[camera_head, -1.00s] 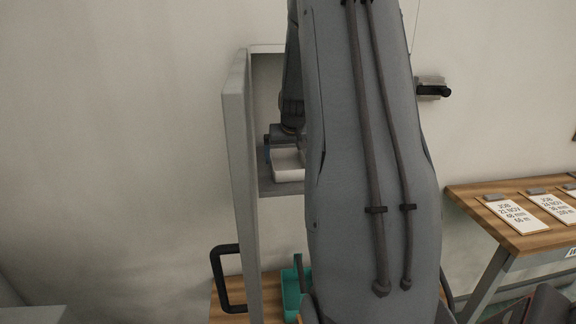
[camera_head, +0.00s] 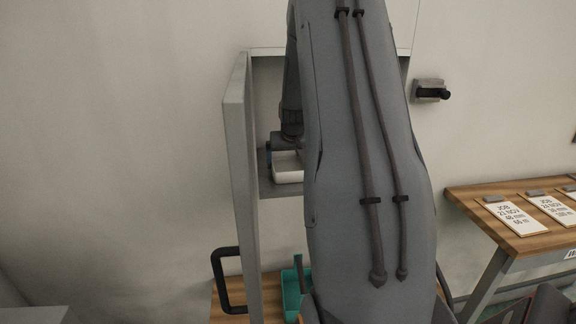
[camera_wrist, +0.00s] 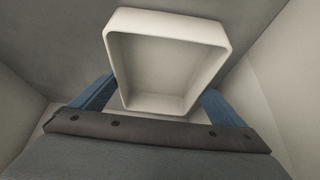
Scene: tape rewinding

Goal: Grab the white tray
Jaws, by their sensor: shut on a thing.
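The white tray (camera_wrist: 165,62) is an open, empty, box-shaped tray in the wrist view, seen from above. The blue fingers of my gripper (camera_wrist: 158,98) stand on its left and right sides and are shut on it. In the head view the tray (camera_head: 288,172) shows only in part, inside the grey cabinet (camera_head: 238,170). My gripper (camera_head: 272,157) reaches into the cabinet there, with a blue finger at the tray's left side. My arm hides the right part of the tray and the cabinet's right side.
The cabinet door stands open toward the camera, with a black handle (camera_head: 222,280). A green bin (camera_head: 291,290) is on a wooden surface below. A wooden table (camera_head: 490,222) with job cards (camera_head: 516,217) stands at the right. A wall-mounted bracket (camera_head: 430,91) is beside my arm.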

